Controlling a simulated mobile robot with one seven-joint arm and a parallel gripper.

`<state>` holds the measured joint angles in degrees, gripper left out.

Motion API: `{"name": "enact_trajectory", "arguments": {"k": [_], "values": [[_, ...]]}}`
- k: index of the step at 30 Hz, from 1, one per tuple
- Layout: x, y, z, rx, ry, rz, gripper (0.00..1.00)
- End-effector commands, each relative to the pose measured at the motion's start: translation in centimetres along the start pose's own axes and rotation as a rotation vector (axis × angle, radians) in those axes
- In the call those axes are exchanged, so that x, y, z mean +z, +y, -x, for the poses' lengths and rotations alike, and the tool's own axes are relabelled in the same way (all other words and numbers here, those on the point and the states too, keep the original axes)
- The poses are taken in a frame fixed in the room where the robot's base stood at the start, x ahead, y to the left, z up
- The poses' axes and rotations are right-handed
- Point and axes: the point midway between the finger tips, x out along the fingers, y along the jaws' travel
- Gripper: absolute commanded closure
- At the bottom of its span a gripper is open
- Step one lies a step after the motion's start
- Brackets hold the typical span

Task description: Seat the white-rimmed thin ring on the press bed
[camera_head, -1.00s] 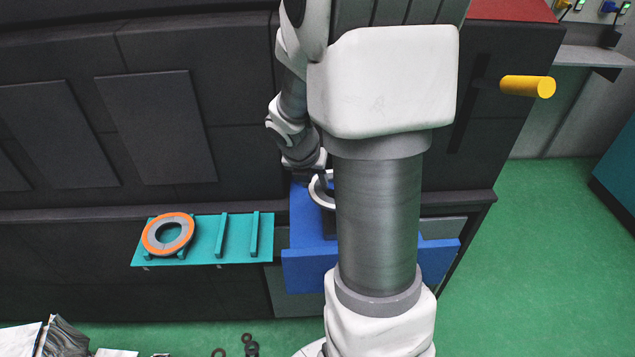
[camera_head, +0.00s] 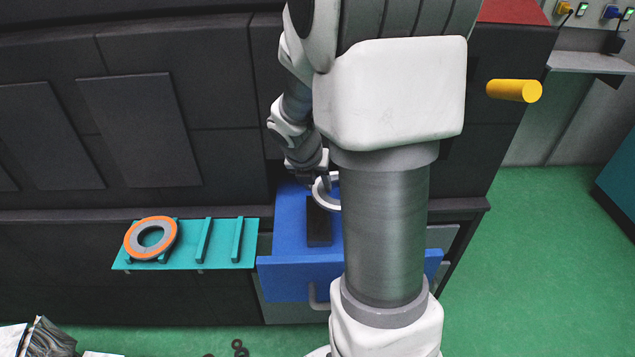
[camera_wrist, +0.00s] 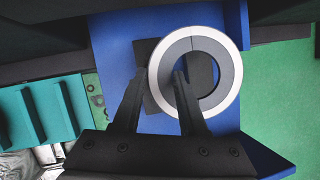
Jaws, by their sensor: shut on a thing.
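The white-rimmed thin ring (camera_wrist: 227,60) has a grey inner band and is held by my gripper (camera_wrist: 158,78). In the wrist view, one finger lies over the ring's left side and the other stands outside it. The ring (camera_head: 322,196) is partly hidden behind my arm in the head view. It is over the blue press bed (camera_head: 288,225), which has a dark rectangular block or recess (camera_head: 319,228) in its middle. The bed also shows in the wrist view (camera_wrist: 112,55). I cannot tell the ring's height above the bed.
A teal rack (camera_head: 222,255) with raised bars stands left of the blue bed and carries an orange-rimmed grey ring (camera_head: 132,250). A dark machine wall (camera_head: 230,160) rises behind. A yellow handle (camera_head: 514,91) sticks out at right. Green floor at right is clear.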

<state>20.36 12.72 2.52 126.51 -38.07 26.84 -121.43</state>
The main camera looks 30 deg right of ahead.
Motion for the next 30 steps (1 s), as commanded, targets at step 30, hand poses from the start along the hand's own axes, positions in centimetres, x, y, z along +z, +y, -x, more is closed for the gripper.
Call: {"name": "enact_trajectory", "arguments": {"k": [30], "values": [[-1.9,0.5,-4.3,-0.003,-0.001,-0.005,1.0]]}}
